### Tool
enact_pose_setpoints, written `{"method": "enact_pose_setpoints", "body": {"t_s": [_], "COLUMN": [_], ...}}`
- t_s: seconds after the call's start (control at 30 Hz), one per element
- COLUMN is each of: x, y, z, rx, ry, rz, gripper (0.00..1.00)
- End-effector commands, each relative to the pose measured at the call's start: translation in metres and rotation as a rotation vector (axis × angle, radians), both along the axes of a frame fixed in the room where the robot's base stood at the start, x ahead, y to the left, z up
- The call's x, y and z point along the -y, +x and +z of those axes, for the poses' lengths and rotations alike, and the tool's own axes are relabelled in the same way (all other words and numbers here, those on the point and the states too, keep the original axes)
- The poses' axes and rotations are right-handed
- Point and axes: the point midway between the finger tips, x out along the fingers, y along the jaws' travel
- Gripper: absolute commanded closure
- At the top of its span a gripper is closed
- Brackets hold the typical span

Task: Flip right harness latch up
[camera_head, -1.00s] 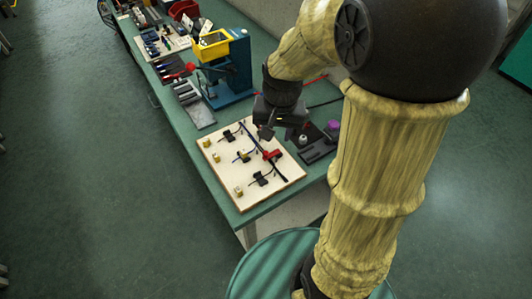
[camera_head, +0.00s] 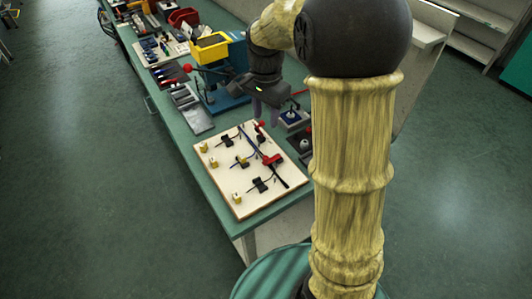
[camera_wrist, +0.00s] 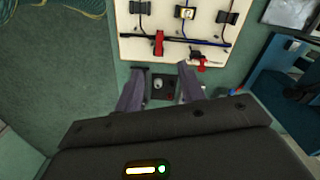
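The pale harness board (camera_head: 228,192) lies on the green bench, and its edge also shows at the top of the wrist view (camera_wrist: 130,50). It carries a long dark bar, black clips and two red latches. One red latch (camera_head: 272,159) sits partway along the bar, at left in the wrist view (camera_wrist: 159,43). The other (camera_head: 260,125) is near the board's far end, at right in the wrist view (camera_wrist: 197,61). I cannot tell exactly how far either is raised. My gripper (camera_head: 265,112) is above the far end, fingers apart and empty (camera_wrist: 160,72).
A dark fixture with a pale knob (camera_head: 304,146) sits right of the board, close to my gripper. Open floor (camera_head: 110,210) lies left of the bench.

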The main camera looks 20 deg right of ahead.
Motion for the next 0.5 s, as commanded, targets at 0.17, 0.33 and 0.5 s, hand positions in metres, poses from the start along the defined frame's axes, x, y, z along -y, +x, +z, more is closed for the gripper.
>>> {"method": "enact_pose_setpoints", "body": {"t_s": [0.17, 0.33, 0.5], "x": [0.0, 0.0, 0.0], "y": [-0.001, -0.001, -0.001], "z": [-0.03, -0.06, -0.091], "rx": [-0.005, -0.005, -0.006], "ry": [0.0, 0.0, 0.0], "rz": [0.0, 0.0, 0.0], "gripper": [0.61, 0.61, 0.61]}}
